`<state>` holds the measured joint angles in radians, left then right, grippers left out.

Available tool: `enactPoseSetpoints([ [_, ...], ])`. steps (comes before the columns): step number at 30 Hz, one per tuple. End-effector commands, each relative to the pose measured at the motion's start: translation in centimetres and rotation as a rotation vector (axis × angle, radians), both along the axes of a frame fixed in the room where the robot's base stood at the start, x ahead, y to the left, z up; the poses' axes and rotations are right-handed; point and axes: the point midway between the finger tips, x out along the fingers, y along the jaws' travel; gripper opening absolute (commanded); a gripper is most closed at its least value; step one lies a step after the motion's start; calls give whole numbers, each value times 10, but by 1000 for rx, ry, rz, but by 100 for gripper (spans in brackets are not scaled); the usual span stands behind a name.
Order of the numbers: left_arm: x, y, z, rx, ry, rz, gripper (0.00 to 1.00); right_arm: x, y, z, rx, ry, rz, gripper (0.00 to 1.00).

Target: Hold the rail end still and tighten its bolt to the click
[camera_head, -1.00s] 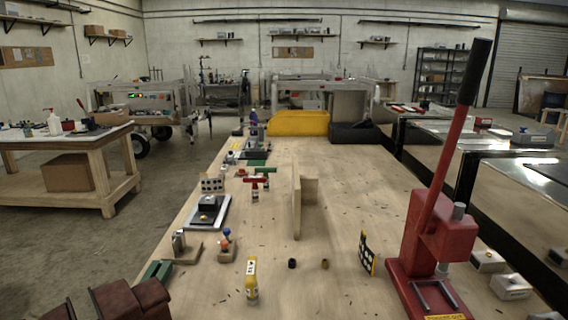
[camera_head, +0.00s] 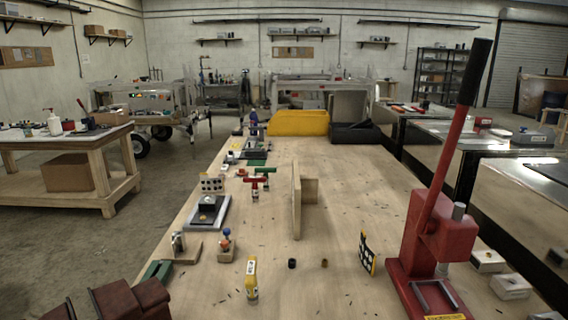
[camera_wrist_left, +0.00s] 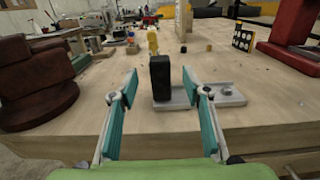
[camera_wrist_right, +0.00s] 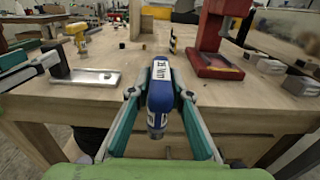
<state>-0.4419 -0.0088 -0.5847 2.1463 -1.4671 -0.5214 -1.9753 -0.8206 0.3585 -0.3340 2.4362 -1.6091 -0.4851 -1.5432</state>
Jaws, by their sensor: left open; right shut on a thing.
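A grey metal piece with a raised rim, possibly the rail end (camera_wrist_left: 222,96), lies flat near the bench's front edge; it also shows in the right wrist view (camera_wrist_right: 82,80). A dark upright block (camera_wrist_left: 160,78) stands at its left end. A small spot on the piece may be the bolt, too small to tell. My left gripper (camera_wrist_left: 162,88) is open, its fingers pointing towards the block and apart from it. My right gripper (camera_wrist_right: 159,92) is shut on a blue cylindrical tool (camera_wrist_right: 160,88) with a white label, to the right of the grey piece. Neither gripper shows in the head view.
A red lever press (camera_head: 436,240) stands at the bench's right. Dark red parts (camera_wrist_left: 32,85) stand at the left. The wood right of centre is mostly clear.

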Motion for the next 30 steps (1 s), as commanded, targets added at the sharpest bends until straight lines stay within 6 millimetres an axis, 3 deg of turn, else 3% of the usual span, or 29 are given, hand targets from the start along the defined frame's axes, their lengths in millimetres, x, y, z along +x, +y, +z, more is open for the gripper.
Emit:
enactPoseSetpoints([
  [12, 56, 0, 0, -1, -1, 0, 44, 0, 0, 1, 0, -2, 0, 0],
  [27, 68, 0, 0, -1, 1, 0, 44, 0, 0, 1, 0, -2, 0, 0],
  [30, 68, 0, 0, -1, 1, 0, 18, 0, 0, 1, 0, -2, 0, 0],
])
